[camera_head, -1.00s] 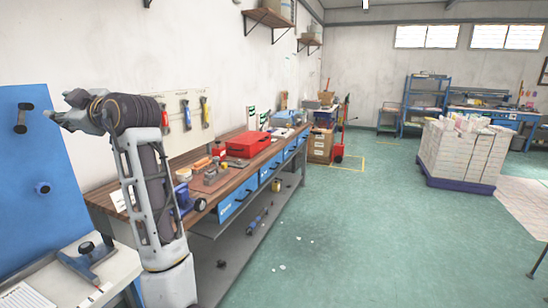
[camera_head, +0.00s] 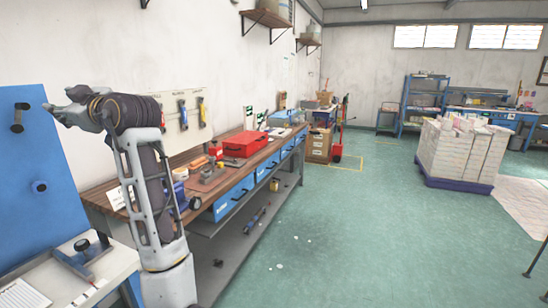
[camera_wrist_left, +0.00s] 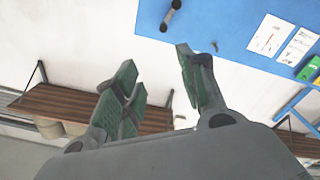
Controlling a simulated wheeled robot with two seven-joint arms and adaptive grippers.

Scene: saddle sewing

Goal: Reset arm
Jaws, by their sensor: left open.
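My left arm (camera_head: 150,190) stands raised at the left of the head view, bent at the top. My left gripper (camera_head: 62,106) is at its end, pointing left in front of the blue wall panel (camera_head: 28,150). In the left wrist view the gripper (camera_wrist_left: 160,85) shows its green-padded fingers spread wide apart, with nothing between them. The blue panel (camera_wrist_left: 225,30) and the white wall lie beyond the fingers. My right gripper is in neither view.
A wooden workbench (camera_head: 120,203) with a red case (camera_head: 245,144) and tools runs along the left wall. A white table (camera_head: 65,285) is at the lower left. A pallet of stacked boxes (camera_head: 460,155) stands at the right. The green floor (camera_head: 350,230) between is mostly clear.

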